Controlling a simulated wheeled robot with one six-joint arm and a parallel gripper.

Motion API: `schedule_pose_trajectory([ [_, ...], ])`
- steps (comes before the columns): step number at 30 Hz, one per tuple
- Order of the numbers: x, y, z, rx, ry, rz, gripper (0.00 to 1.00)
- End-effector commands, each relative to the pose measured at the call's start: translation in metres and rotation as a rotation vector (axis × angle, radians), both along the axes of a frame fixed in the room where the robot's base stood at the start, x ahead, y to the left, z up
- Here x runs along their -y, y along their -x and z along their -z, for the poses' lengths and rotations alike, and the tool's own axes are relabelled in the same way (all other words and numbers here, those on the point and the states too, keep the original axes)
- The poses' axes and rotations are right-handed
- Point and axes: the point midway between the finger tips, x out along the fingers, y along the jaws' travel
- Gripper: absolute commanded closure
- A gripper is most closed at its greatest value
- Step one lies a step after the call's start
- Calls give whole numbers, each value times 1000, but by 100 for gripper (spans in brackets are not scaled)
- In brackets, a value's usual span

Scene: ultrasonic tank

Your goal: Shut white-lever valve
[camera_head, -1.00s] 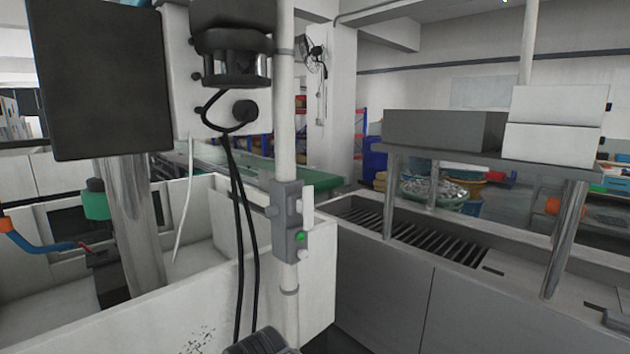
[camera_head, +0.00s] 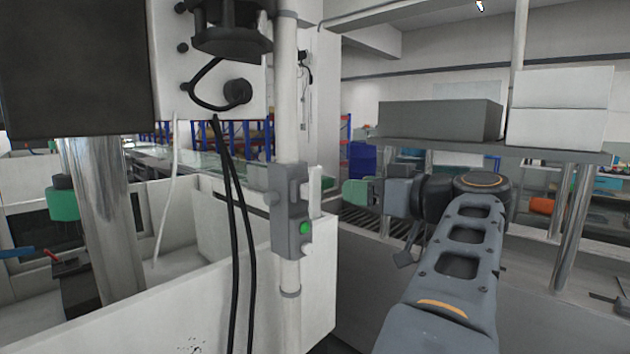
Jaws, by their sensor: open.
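The valve is a grey body (camera_head: 288,208) on the upright white pipe in the middle of the view. Its white lever (camera_head: 315,190) stands upright, in line with the pipe, on the valve's right side. A green round spot (camera_head: 305,228) shows below the lever. My gripper (camera_head: 352,193) is to the right of the lever, at about its height, and points left toward it. A gap shows between them in the picture. The jaws are open and seem empty; the fingers are small and seen from the side, so their spacing is hard to make out.
Black cables (camera_head: 237,230) hang just left of the pipe. A white tank wall (camera_head: 220,285) stands behind and below it. A dark panel (camera_head: 70,65) fills the upper left. A shelf with grey and white boxes (camera_head: 558,110) stands behind my arm at right.

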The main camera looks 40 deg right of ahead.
Motion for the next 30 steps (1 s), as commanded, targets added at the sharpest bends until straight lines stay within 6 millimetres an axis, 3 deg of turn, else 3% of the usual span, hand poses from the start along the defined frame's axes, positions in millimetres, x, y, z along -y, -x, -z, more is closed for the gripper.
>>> schedule_pose_trajectory([
  [3,7,8,-12,61,52,14,45],
  [7,6,-1,-19,84,71,14,45],
  [21,-10,-86,-19,82,68,13,45],
  [30,-15,-116,-18,82,69,17,45],
])
